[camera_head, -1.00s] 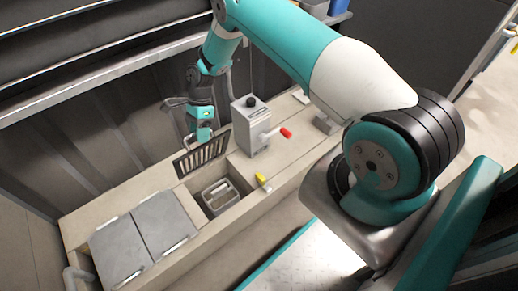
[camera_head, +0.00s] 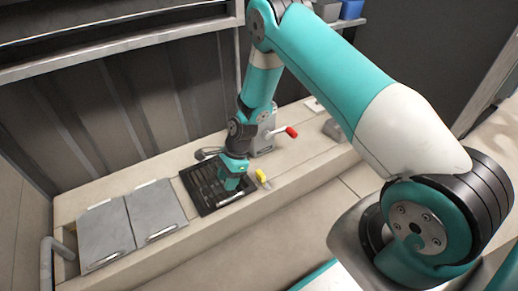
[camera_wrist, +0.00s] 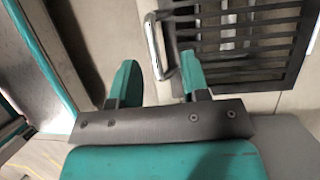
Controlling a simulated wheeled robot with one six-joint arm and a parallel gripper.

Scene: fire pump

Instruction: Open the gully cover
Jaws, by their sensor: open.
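The gully cover (camera_head: 196,182) is a dark slotted grate lying about flat over the pit in the beige ledge. The wrist view also shows its black slats (camera_wrist: 240,45). A bright metal handle (camera_wrist: 154,48) runs along its left edge in that view. My gripper (camera_head: 230,186) is low over the front right part of the cover in the head view. In the wrist view my gripper (camera_wrist: 158,70) has its two fingers apart, with the handle's near end between or just beyond the tips. Whether they touch it I cannot tell.
A grey box with a red-tipped lever (camera_head: 291,132) stands just right of my gripper. A yellow-handled part (camera_head: 262,176) is on the ledge front. Two grey lids (camera_head: 105,236) with handles lie to the left. A dark panelled wall (camera_head: 110,125) closes the back.

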